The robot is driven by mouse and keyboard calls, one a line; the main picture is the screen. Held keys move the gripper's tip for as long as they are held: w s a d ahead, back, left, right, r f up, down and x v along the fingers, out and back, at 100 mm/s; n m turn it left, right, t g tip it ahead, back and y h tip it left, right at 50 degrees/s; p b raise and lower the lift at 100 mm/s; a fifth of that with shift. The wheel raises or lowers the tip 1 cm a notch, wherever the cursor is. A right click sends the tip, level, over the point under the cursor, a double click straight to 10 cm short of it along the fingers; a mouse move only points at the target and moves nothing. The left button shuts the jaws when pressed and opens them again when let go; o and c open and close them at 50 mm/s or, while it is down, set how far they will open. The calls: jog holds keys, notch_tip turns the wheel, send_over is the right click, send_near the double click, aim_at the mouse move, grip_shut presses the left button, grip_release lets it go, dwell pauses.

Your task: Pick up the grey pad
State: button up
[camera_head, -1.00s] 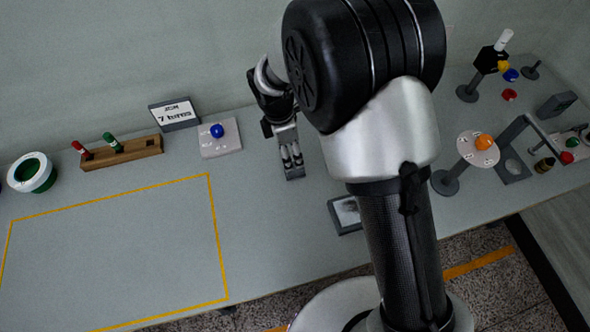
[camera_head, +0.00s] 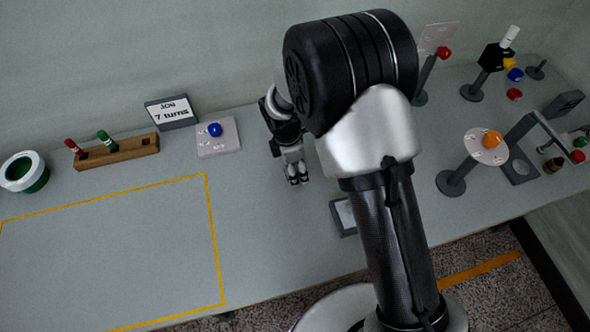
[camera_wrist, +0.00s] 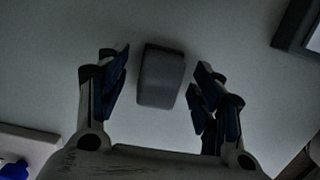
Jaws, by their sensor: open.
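The grey pad (camera_wrist: 160,76) is a small, dark grey rounded block on the pale table in the wrist view. It lies between the two fingers of my gripper, with a gap on each side. My gripper (camera_head: 298,181) is open and empty, pointing down over the table in the head view. There its fingers cover the spot and I cannot make out the pad. How high the fingertips are above the table is hard to tell.
A grey-framed panel (camera_head: 342,217) lies right of my gripper. A blue-button plate (camera_head: 228,143), a sign (camera_head: 172,112) and a wooden rack (camera_head: 118,151) stand to the left. A round orange-knobbed stand (camera_head: 485,150) is at the right. The yellow-outlined area is clear.

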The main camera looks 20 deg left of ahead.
jog(key=shift+c, duration=0.6)
jog(key=c, duration=1)
jog(key=shift+r, duration=0.15)
notch_tip(320, 180, up, 20)
jog(key=p, duration=0.6)
